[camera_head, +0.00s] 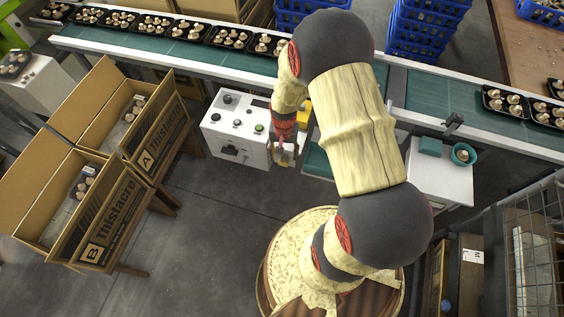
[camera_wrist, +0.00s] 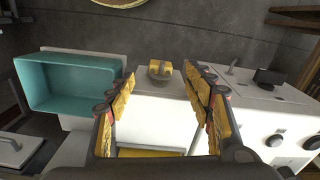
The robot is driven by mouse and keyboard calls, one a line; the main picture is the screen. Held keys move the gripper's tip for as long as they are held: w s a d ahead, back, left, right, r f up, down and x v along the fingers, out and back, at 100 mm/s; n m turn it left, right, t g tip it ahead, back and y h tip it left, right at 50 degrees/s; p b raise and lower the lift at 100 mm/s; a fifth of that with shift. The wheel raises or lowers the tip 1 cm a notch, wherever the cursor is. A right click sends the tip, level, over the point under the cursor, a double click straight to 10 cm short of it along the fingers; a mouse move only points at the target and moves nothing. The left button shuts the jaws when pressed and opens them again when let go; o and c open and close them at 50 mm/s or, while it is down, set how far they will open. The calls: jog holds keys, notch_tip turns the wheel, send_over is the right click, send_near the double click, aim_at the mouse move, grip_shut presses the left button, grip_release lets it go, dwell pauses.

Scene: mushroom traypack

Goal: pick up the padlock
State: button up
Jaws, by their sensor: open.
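A small yellow block with a grey part below it, seemingly the padlock (camera_wrist: 160,67), sits on a white surface in the wrist view. It lies ahead of my gripper (camera_wrist: 159,84), about midway between the fingertips. The yellow-padded fingers are spread on either side with nothing between them, apart from the padlock. In the camera_head view my gripper (camera_head: 286,152) hangs beside the white control box (camera_head: 236,130). I cannot make out the padlock there; my arm and gripper cover much of that area.
A teal bin (camera_wrist: 70,82) stands left in the wrist view. The control box with knobs (camera_wrist: 277,140) is close on the right. In the camera_head view a conveyor (camera_head: 190,50) with mushroom trays runs behind, and cardboard boxes (camera_head: 110,225) stand left.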

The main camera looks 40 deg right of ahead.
aim_at(283, 159)
jog(key=f+b, duration=0.1)
jog(key=f, duration=0.3)
jog(key=f+b, duration=0.1)
jog(key=f, duration=0.1)
jog(key=shift+w+d+b, duration=0.2)
jog(key=shift+w+b, duration=0.05)
jog(key=shift+b, duration=0.05)
jog(key=shift+r, duration=0.1)
jog(key=shift+c, duration=1.4)
grip_shut()
jog(key=shift+r, duration=0.1)
jog(key=shift+s+a+r+p, duration=0.1)
jog(key=shift+r+p, duration=0.2)
jog(key=shift+p, duration=0.25)
jog(key=s+a+p, duration=0.3)
jog(key=s+a, duration=0.8)
jog(key=a, duration=0.3)
jog(key=shift+p, duration=0.3)
